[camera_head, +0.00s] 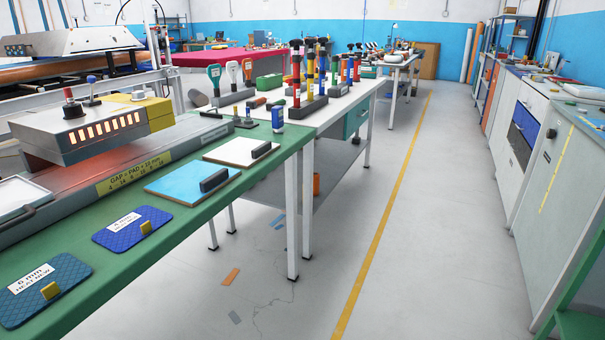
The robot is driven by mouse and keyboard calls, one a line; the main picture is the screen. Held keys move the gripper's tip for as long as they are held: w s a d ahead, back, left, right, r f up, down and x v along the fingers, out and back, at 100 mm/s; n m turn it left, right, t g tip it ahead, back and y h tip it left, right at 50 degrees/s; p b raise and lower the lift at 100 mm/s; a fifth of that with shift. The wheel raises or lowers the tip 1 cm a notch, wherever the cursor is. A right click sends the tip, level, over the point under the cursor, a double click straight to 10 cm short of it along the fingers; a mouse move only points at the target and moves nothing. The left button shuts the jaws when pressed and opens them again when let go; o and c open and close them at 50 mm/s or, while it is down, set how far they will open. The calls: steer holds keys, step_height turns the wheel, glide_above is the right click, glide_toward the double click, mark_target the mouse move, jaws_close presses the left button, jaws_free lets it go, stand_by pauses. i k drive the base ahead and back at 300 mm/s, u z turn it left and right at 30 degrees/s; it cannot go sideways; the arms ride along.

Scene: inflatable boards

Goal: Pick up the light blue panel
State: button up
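The light blue panel (187,184) lies flat on the green tabletop (130,259) of the near workbench. It is a thin square with a brown edge, and a black block-shaped handle (214,180) sits on its right side. A white panel (236,151) of similar shape, also with a black handle, lies just behind it. Two dark blue textured pads with yellow blocks lie in front: a smaller one (118,236) and a larger one (27,300). My gripper is not visible in this view.
A grey machine (85,135) with a glowing front stands along the left of the bench, beside the panel. A blue bottle (278,118) stands behind the white panel. A white table (335,105) holds upright tools. The floor aisle (420,230) at right is mostly clear, with cabinets (560,170) beyond.

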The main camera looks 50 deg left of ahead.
mark_target(190, 184)
steer(key=u, duration=1.7)
steer(key=i, duration=0.7)
steer(key=u, duration=1.25)
steer(key=i, duration=0.45)
steer(key=u, duration=0.1)
